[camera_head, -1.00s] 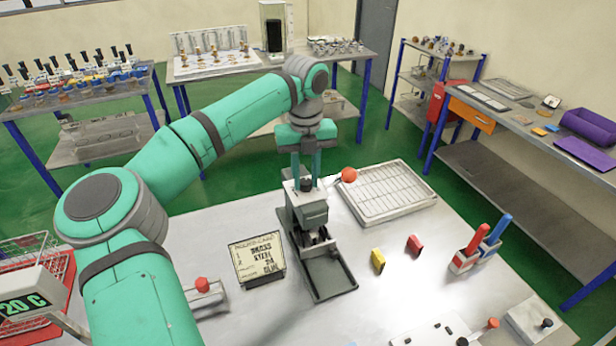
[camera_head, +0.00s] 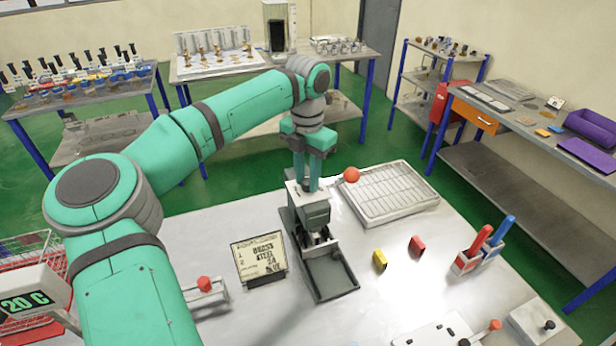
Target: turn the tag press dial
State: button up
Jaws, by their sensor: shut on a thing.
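The tag press (camera_head: 312,212) is a grey machine on the white table, with a dark tray (camera_head: 331,277) in front and a lever with an orange-red ball knob (camera_head: 351,175) to its right. My gripper (camera_head: 307,188) points down at the top of the press, its fingers shut around the dial there. The dial itself is mostly hidden by the fingers. A card (camera_head: 259,257) with handwritten lines, including "BRASS" and "STEEL", stands left of the press.
A wire-grid tray (camera_head: 437,202) lies behind right of the press. A red-knobbed fixture (camera_head: 204,284) is at front left. The table's middle right is mostly clear.

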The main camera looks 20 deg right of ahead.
aim_at(307, 182)
jog(key=m, duration=0.5)
jog(key=shift+w, duration=0.1)
jog(key=shift+m, duration=0.3)
jog(key=shift+a, duration=0.1)
dwell(0.3)
jog(key=o, duration=1)
jog(key=shift+o, duration=0.2)
jog(key=shift+r, duration=0.15)
notch_tip(307, 182, up, 11)
jog(key=shift+f, duration=0.2)
